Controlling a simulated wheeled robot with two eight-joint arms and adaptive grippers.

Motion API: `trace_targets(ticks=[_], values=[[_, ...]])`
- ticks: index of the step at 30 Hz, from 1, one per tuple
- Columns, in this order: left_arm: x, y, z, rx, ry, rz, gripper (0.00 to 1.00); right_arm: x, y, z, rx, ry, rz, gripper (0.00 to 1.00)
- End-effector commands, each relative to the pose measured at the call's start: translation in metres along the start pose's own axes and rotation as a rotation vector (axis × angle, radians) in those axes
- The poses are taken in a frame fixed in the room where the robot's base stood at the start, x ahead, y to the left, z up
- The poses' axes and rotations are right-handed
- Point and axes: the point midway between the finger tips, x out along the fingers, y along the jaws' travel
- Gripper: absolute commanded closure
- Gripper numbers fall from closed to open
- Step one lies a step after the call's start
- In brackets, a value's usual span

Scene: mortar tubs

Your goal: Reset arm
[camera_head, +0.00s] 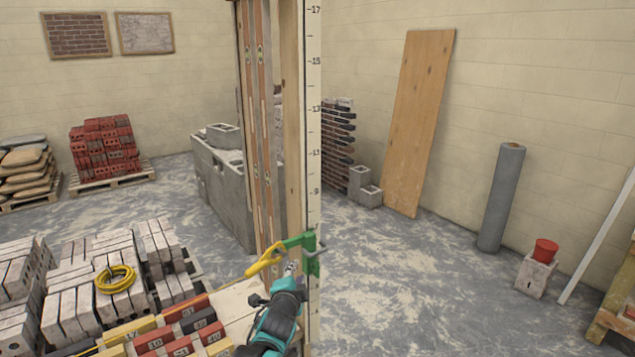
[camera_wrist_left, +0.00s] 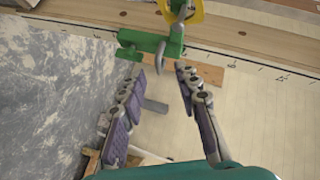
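My left gripper (camera_head: 291,268) reaches up from the bottom of the head view, close to a green clamp (camera_head: 312,262) on the tall marked pole (camera_head: 314,130). In the left wrist view my left gripper (camera_wrist_left: 160,72) has its two fingers spread, with nothing held between them. The green clamp (camera_wrist_left: 135,38) shows just beyond the fingertips, with a grey metal bar and a yellow part (camera_wrist_left: 186,10). The yellow part (camera_head: 264,261) also shows left of the pole in the head view. Whether a finger touches the clamp cannot be told. My right gripper is out of view.
Stacks of bricks (camera_head: 95,300) with a yellow coil (camera_head: 115,279) fill the lower left. Wooden uprights (camera_head: 247,120) stand beside the pole. A grey block wall (camera_head: 222,190) is behind.

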Motion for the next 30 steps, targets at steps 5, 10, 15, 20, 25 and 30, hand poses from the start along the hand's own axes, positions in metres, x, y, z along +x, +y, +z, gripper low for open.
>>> trace_targets(ticks=[5,10,15,20,25,30], values=[[-0.081,-0.009,0.047,-0.297,-0.145,0.106,0.68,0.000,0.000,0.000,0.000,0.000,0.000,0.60],[-0.163,0.009,0.084,-0.586,-0.292,0.194,0.68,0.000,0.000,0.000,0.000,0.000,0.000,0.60],[-0.246,0.048,0.112,-0.865,-0.444,0.269,0.68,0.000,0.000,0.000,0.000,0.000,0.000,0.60],[-0.305,0.089,0.128,-1.074,-0.567,0.318,0.68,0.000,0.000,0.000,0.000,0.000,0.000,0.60],[-0.336,0.116,0.133,-1.193,-0.638,0.344,0.68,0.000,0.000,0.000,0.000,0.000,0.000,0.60],[-0.342,0.121,0.134,-1.218,-0.655,0.349,0.68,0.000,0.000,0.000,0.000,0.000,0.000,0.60]])
